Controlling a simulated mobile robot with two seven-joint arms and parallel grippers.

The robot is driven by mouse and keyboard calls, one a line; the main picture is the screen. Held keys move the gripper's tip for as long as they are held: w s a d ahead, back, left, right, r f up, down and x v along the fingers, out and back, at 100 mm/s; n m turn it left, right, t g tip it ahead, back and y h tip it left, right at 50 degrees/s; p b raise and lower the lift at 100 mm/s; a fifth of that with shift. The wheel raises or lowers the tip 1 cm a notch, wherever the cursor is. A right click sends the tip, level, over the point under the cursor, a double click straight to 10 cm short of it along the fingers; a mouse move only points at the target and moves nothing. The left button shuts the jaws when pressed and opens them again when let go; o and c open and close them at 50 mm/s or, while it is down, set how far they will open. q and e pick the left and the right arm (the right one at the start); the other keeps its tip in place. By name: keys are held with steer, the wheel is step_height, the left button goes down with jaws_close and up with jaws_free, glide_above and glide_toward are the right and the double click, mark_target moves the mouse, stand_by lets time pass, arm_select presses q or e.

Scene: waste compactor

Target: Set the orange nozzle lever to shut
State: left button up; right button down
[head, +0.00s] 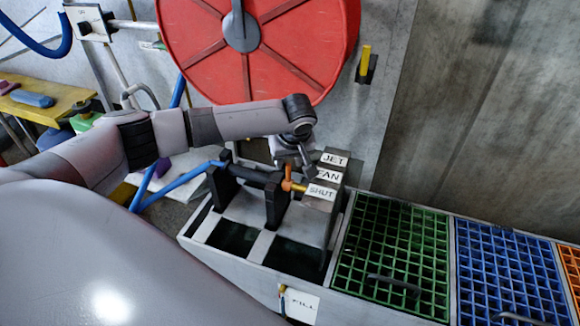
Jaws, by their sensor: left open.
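The small orange nozzle lever (293,185) is on the front end of a dark nozzle (255,175) held in black brackets. One end of the lever reaches right toward the SHUT label (321,192); its exact setting is hard to tell. The FAN label (328,175) and the JET label (334,159) sit farther back on the same grey block. My left gripper (307,170) points down just above and behind the lever, close to the labels. It is open, and I see nothing held in it. Its fingertips are small and partly hidden. My right gripper is out of view.
A blue hose (183,182) runs to the nozzle from the left. A big red reel (290,50) stands behind my left arm. Green (392,250) and blue (500,270) grated bins lie to the right. A FILL label (303,304) is in front.

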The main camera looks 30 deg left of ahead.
mark_target(289, 164)
arm_select(q)
steer(key=shift+b+x, duration=0.3)
steer(key=shift+x, duration=1.55)
steer(key=shift+d, duration=0.1)
jaws_close()
